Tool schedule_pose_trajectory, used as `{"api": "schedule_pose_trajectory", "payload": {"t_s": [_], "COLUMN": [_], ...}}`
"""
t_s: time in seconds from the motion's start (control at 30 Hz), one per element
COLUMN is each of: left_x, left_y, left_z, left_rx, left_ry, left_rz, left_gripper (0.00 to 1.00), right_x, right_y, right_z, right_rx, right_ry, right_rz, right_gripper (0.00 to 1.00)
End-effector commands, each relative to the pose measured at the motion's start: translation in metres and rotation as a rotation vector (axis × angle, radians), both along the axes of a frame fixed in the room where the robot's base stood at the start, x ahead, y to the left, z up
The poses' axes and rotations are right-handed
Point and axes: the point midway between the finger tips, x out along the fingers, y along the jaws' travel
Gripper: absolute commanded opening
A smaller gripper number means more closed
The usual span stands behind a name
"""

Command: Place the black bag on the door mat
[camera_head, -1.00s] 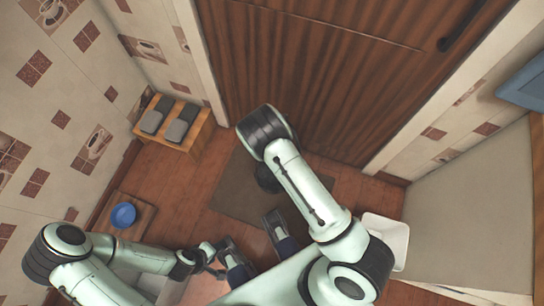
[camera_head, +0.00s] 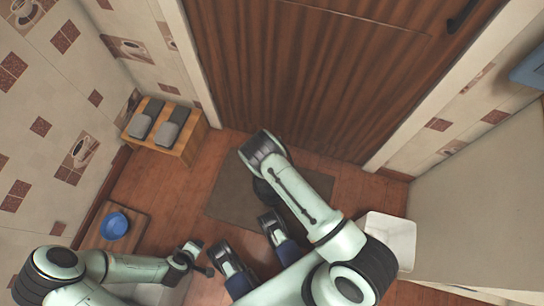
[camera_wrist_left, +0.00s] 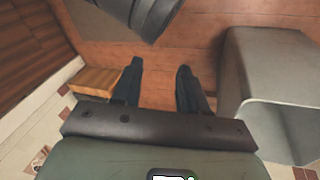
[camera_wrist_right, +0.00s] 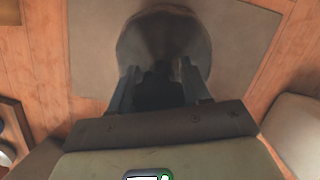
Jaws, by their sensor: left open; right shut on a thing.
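The black bag (camera_wrist_right: 165,40) is in the jaws of my right gripper (camera_wrist_right: 160,68), with the grey-brown door mat (camera_wrist_right: 92,45) behind it in the right wrist view. I cannot tell whether the bag touches the mat. In the head view my right arm covers most of the bag (camera_head: 263,192) and hides the gripper. There the door mat (camera_head: 232,192) lies on the floor before the brown door. My left gripper (camera_wrist_left: 159,68) is open and empty, apart from the bag. It also shows at the lower left in the head view (camera_head: 207,270).
A wooden bench (camera_head: 193,148) with grey slippers (camera_head: 172,127) stands by the left wall. A blue bowl (camera_head: 114,225) sits on a wooden board at the left. A white bin (camera_head: 392,238) stands right of my right arm. Some wooden floor around the mat is clear.

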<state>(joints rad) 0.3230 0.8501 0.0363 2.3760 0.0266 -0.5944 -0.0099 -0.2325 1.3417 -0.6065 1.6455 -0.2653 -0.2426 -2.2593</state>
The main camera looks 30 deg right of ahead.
Motion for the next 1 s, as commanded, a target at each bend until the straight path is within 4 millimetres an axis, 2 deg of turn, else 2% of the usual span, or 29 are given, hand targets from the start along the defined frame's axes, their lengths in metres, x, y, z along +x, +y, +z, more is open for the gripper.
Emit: {"api": "schedule_pose_trajectory", "payload": {"t_s": [0.13, 0.23, 0.4, 0.87, 0.9, 0.93, 1.0], "left_x": [0.004, 0.008, -0.013, -0.017, -0.017, -0.017, -0.017], "left_y": [0.002, 0.006, 0.008, 0.008, 0.008, 0.008, 0.008], "left_z": [-0.003, -0.009, -0.026, -0.029, -0.028, -0.028, -0.028], "left_rx": [0.006, 0.012, 0.008, 0.007, 0.007, 0.007, 0.007], "left_ry": [-0.009, -0.018, 0.050, 0.065, 0.065, 0.065, 0.064], "left_rz": [0.004, 0.010, 0.011, 0.011, 0.011, 0.011, 0.011], "left_gripper": [0.43, 0.43, 0.43, 0.43, 0.43, 0.43, 0.43], "right_x": [0.001, 0.001, 0.001, 0.001, 0.000, 0.000, 0.000], "right_y": [0.000, -0.001, -0.001, 0.000, 0.000, 0.000, 0.000], "right_z": [-0.008, -0.021, -0.043, -0.046, -0.046, -0.046, -0.046], "right_rx": [0.000, 0.000, -0.001, 0.000, 0.000, 0.000, 0.000], "right_ry": [-0.002, -0.001, -0.002, -0.002, 0.000, 0.000, 0.000], "right_rz": [0.001, -0.001, 0.000, 0.001, 0.001, 0.001, 0.001], "right_gripper": [0.00, 0.00, 0.00, 0.00, 0.60, 0.70, 0.73]}}
